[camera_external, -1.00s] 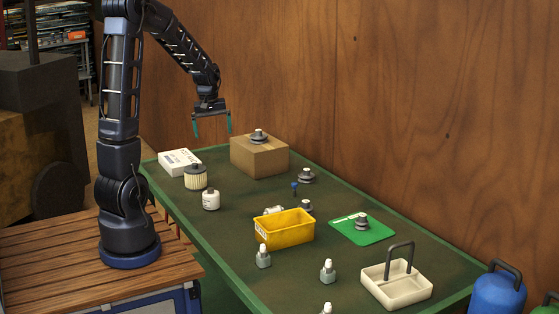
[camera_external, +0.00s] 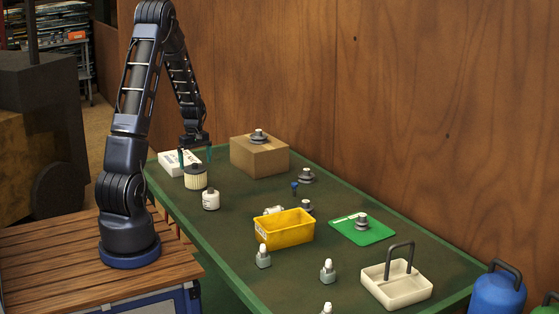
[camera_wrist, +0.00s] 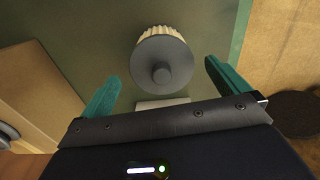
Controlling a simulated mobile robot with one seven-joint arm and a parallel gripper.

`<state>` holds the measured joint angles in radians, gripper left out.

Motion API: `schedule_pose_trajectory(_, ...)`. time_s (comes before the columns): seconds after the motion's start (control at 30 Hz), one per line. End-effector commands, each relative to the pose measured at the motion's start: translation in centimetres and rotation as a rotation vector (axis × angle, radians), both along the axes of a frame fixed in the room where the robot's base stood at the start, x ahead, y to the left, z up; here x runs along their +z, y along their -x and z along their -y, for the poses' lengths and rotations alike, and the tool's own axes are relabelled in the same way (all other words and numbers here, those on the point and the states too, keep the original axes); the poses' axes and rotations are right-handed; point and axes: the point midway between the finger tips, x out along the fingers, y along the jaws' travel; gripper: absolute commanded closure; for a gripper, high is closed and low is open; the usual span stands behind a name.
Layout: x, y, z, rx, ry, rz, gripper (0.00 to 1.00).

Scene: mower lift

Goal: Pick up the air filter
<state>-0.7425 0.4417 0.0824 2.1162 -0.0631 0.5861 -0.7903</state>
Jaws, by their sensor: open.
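The air filter (camera_external: 195,178) is a cream pleated cylinder with a dark top cap and knob, standing upright on the green table near its far left end. In the wrist view the air filter (camera_wrist: 161,64) shows from above, its round grey cap ahead of the fingers and roughly midway between them. My gripper (camera_external: 196,157) is open, with teal fingers pointing down just above the filter. In the wrist view my gripper (camera_wrist: 160,88) has its fingers apart with nothing between the tips. I cannot tell the exact height gap.
A white box (camera_external: 177,160) lies just behind the filter, and a cardboard box (camera_external: 259,158) with a grey part on top stands to the right. A small white canister (camera_external: 211,199) is close in front. A yellow bin (camera_external: 286,230) stands farther right.

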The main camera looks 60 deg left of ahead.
Motion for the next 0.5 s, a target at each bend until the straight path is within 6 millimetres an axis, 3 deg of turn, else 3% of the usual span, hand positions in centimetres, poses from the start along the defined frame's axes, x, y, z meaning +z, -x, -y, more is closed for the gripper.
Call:
schedule_pose_trajectory(0.33,-2.0,0.1,-0.3,0.000,0.001,-0.001,0.00)
schedule_pose_trajectory(0.5,-4.0,0.2,-0.9,-0.001,0.002,-0.001,0.00)
